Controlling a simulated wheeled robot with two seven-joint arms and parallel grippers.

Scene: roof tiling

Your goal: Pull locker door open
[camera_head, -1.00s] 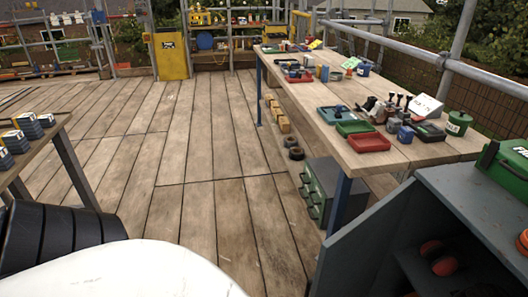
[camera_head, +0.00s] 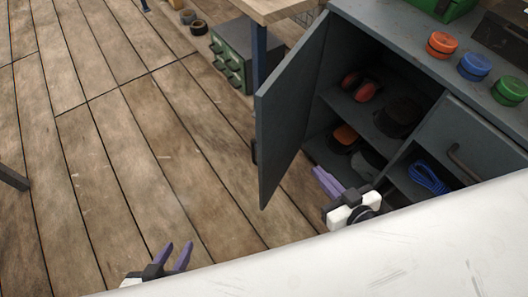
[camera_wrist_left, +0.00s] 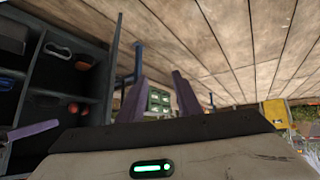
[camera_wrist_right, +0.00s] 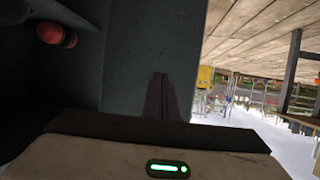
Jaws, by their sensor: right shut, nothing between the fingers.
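The grey locker (camera_head: 400,70) is at the right of the head view. Its door (camera_head: 292,112) stands wide open, swung out toward the left, with a dark handle (camera_head: 254,152) at its outer edge. My right gripper (camera_head: 320,178) is shut and empty in front of the open compartment, on the door's inner side. In the right wrist view its fingers (camera_wrist_right: 163,97) point at the door's inner face (camera_wrist_right: 150,40); I cannot tell if they touch. My left gripper (camera_head: 178,256) is open and empty over the floor, left of the door. The left wrist view shows the door edge-on (camera_wrist_left: 114,55).
A blue cable coil (camera_head: 428,177) lies in a cubby. A green drawer cabinet (camera_head: 232,55) and table leg (camera_head: 260,50) stand behind the door.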

